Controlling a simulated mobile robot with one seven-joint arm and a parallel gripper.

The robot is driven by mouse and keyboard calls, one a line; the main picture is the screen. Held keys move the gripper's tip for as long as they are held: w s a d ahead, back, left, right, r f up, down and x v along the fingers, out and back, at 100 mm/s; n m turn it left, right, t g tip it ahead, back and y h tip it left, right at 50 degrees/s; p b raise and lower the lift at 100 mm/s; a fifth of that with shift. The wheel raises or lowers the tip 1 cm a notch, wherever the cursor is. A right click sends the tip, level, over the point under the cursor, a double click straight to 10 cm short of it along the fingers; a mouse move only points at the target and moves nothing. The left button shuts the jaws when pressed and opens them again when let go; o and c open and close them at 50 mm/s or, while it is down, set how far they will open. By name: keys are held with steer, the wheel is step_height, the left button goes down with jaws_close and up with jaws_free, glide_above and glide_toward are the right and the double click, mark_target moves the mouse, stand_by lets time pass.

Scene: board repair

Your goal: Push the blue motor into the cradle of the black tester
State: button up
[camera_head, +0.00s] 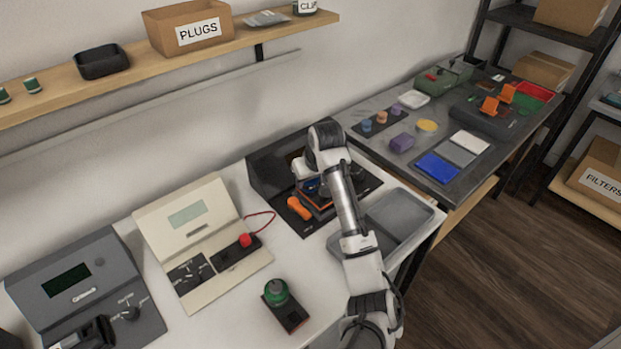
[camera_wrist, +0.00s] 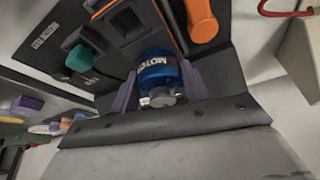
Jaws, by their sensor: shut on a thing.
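The black tester (camera_head: 265,176) stands at the right end of the white bench, with an orange handle (camera_head: 299,208) on its base. In the wrist view, its dark face (camera_wrist: 60,22) fills the top, with an orange lever (camera_wrist: 201,20). The blue motor (camera_wrist: 158,68), with white lettering, sits between the two purple fingers of my gripper (camera_wrist: 160,95), which is shut on it. The motor is close to the tester. In the head view, my arm largely hides the motor and gripper. I cannot tell whether the motor touches the cradle.
A grey tray (camera_head: 400,216) lies right of the tester. A cream tester (camera_head: 190,215) with a red knob and a grey tester (camera_head: 75,275) stand to the left. A green-topped device (camera_head: 277,292) sits in front. A wooden shelf (camera_head: 130,80) runs above.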

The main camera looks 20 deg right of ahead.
steer(key=shift+f, duration=0.95)
stand_by(1.6)
steer(key=o, duration=1.4)
steer(key=shift+c, duration=0.2)
steer(key=shift+r, duration=0.1)
steer(key=shift+r+p, duration=1.4)
steer(key=shift+p, duration=0.15)
steer(key=shift+r, duration=0.15)
step_height(320, 180, up, 4)
steer(key=p, duration=0.4)
steer(key=shift+r, duration=0.8)
